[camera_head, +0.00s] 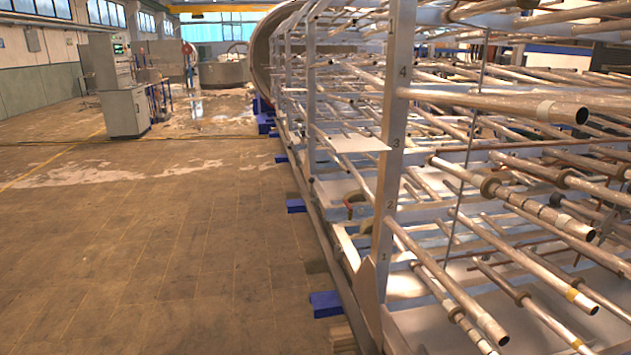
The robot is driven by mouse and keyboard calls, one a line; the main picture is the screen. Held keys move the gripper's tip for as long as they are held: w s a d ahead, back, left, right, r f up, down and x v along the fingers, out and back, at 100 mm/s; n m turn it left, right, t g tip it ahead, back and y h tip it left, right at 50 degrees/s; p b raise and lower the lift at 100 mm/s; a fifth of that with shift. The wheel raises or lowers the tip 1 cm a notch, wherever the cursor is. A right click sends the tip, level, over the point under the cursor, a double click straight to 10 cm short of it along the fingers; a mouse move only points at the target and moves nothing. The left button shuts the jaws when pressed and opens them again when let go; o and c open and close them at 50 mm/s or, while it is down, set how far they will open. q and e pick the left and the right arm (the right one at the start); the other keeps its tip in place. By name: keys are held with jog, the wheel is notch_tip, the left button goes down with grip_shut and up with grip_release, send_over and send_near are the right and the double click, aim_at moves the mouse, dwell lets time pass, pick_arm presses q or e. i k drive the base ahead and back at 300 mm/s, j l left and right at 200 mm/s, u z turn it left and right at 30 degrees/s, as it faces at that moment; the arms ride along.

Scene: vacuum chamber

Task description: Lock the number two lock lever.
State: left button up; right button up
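A pale metal upright post (391,160) in the right half of the view bears the stamped numbers 4, 3, 2 and 1 from top to bottom. The number 2 mark (390,205) sits low on the post. A bare metal tube (445,278) starts beside the number 2 and slopes down to the right, its open end toward me. I cannot tell which part is the number two lock lever or how it is set. Neither of my grippers is in view.
The rack (310,100) holds many sloping tubes, several with ends sticking out toward me. Blue blocks (325,304) stand along its base. The brown floor (160,260) on the left is open. A grey control cabinet (126,112) stands farther back.

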aim_at(312, 179)
jog(key=i+j+z, duration=0.1)
jog(key=i+j, duration=0.65)
jog(key=i, duration=0.6)
jog(key=i+j+u, duration=0.1)
jog(key=i+j, duration=0.25)
jog(key=i+j+u, duration=0.1)
jog(key=i+j, duration=0.2)
jog(key=i, duration=0.3)
jog(key=i+j, duration=0.25)
jog(key=i, duration=0.25)
jog(key=i+j+u, duration=0.15)
jog(key=i+j, duration=0.15)
jog(key=i, duration=0.2)
